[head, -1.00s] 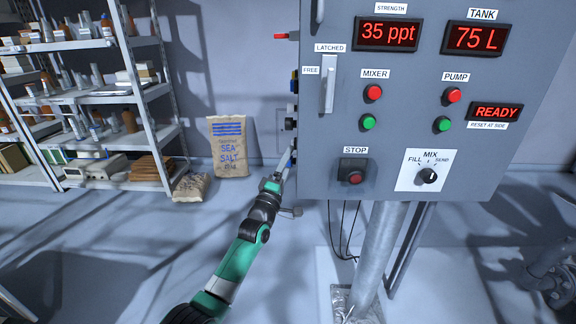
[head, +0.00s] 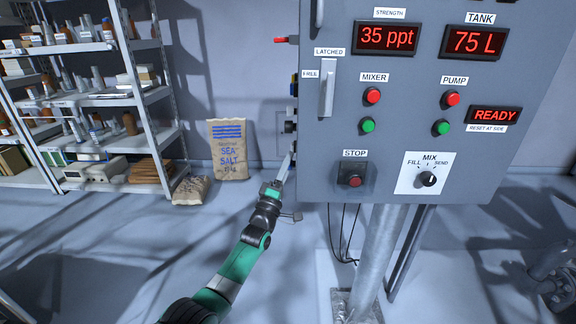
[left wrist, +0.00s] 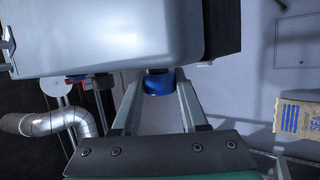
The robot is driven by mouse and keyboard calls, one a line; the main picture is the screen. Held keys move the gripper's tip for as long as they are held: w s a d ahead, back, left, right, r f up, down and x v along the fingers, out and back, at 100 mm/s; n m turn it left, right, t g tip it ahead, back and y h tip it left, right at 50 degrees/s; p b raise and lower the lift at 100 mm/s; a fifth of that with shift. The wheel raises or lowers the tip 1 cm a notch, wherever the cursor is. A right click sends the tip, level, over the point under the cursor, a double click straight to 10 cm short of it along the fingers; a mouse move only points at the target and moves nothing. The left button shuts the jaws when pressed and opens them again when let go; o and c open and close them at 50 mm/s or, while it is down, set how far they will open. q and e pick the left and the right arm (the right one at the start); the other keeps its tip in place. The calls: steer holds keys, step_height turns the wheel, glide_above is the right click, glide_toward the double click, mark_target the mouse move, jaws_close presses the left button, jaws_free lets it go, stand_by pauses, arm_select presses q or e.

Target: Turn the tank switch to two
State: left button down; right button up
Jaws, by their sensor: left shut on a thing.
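A blue round knob (left wrist: 158,85) sticks out from the side of the grey control cabinet (head: 400,150), and I take it as the tank switch, though no label or position mark on it is readable. My left gripper (head: 290,160) reaches the cabinet's left side near its lower edge. In the left wrist view its two fingers stand on either side of the blue knob and are shut on it. In the head view the knob is hidden by the cabinet edge and the fingers. The tank display (head: 473,41) reads 75 L. My right gripper is not in view.
Other controls line the same cabinet side, including a red lever (head: 282,39) and a black knob (head: 290,127). The front has a FILL/MIX/SEND dial (head: 429,179) and a stop button (head: 355,181). A sea salt sack (head: 229,150) and shelves (head: 90,95) stand behind; the left floor is open.

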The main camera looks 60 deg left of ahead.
arm_select(q)
steer(key=shift+f+m+t, duration=0.1)
steer(key=shift+m+t, duration=0.4)
steer(key=shift+t, duration=0.1)
steer(key=shift+c, duration=2.2)
jaws_free()
steer(key=p+v, duration=0.5)
steer(key=v, duration=0.6)
steer(key=shift+s+p, duration=0.3)
steer(key=shift+f, duration=0.15)
